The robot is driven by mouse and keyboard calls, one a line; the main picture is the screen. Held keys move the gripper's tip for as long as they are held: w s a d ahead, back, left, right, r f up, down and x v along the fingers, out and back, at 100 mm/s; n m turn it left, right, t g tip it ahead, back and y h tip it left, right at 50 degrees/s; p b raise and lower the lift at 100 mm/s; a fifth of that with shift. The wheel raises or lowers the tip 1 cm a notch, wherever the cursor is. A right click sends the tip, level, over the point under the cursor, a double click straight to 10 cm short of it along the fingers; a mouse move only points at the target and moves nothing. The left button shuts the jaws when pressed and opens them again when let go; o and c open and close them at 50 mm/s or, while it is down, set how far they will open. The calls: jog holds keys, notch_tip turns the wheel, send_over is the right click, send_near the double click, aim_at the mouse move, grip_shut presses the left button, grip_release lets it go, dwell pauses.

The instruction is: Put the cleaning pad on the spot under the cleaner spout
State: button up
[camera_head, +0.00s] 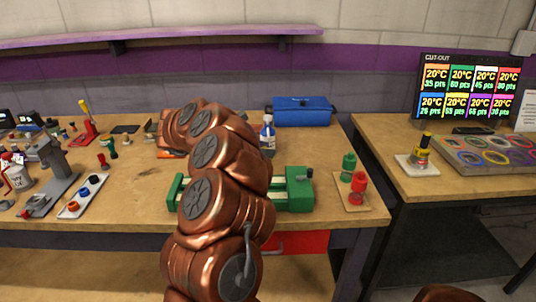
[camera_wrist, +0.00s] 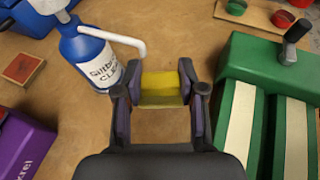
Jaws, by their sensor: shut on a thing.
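The yellow cleaning pad (camera_wrist: 162,90) is between the fingers of my gripper (camera_wrist: 160,80) in the wrist view, and the gripper is shut on it. The blue cleaner bottle (camera_wrist: 86,50) with a white label stands just left of the pad. Its white spout (camera_wrist: 120,38) reaches right and ends close to the left fingertip and the pad. The bottle also shows in the head view (camera_head: 268,138), beyond my arm. The spot under the spout cannot be made out. My arm hides the gripper and pad in the head view.
A green vise (camera_wrist: 245,75) lies close on the right. A purple box (camera_wrist: 22,148) and a small reddish square block (camera_wrist: 22,67) are on the left. A blue toolbox (camera_head: 302,111) stands behind the bottle. Red and green pots (camera_head: 358,188) sit on a board at the right.

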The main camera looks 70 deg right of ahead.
jog(key=shift+s+d+f, duration=0.1)
jog(key=shift+s+d, duration=0.05)
jog(key=shift+d, duration=0.4)
jog(key=shift+s+d+f, duration=0.1)
jog(key=shift+d, duration=0.45)
jog(key=shift+d+f+p, duration=0.2)
jog(key=shift+p, duration=0.15)
jog(key=shift+f, duration=1.5)
jog(key=shift+f, duration=0.2)
jog(key=o, duration=1.1)
jog(key=shift+r, duration=0.1)
